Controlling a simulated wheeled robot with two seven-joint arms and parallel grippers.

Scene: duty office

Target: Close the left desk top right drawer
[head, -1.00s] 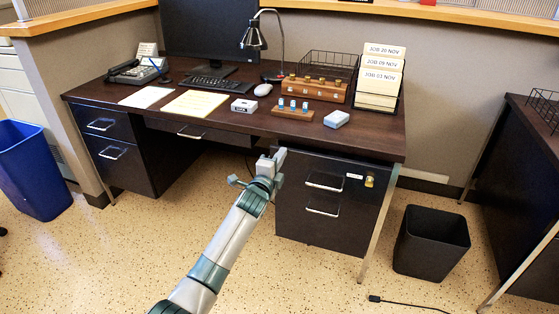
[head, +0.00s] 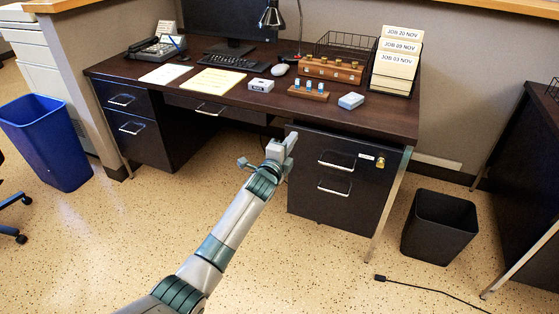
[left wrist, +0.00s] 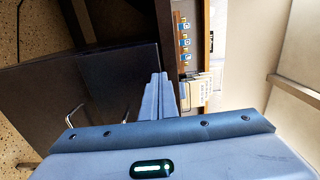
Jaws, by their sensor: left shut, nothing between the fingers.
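The left desk's top right drawer (head: 365,165) has a dark front with a silver handle, a white label and a brass lock. Its front shows no clear step from the lower drawer front (head: 310,204), so I cannot tell how far it stands out. My left gripper (head: 291,138) is shut and empty at the upper left corner of this drawer front, just below the desktop. I cannot tell whether it touches. In the left wrist view, the shut fingers (left wrist: 159,82) point along the desk edge, with a dark panel and handle (left wrist: 72,117) left of them. My right gripper is out of view.
A black bin (head: 440,225) stands right of the desk, a blue bin (head: 50,140) left. A cable (head: 430,289) lies on the floor in front.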

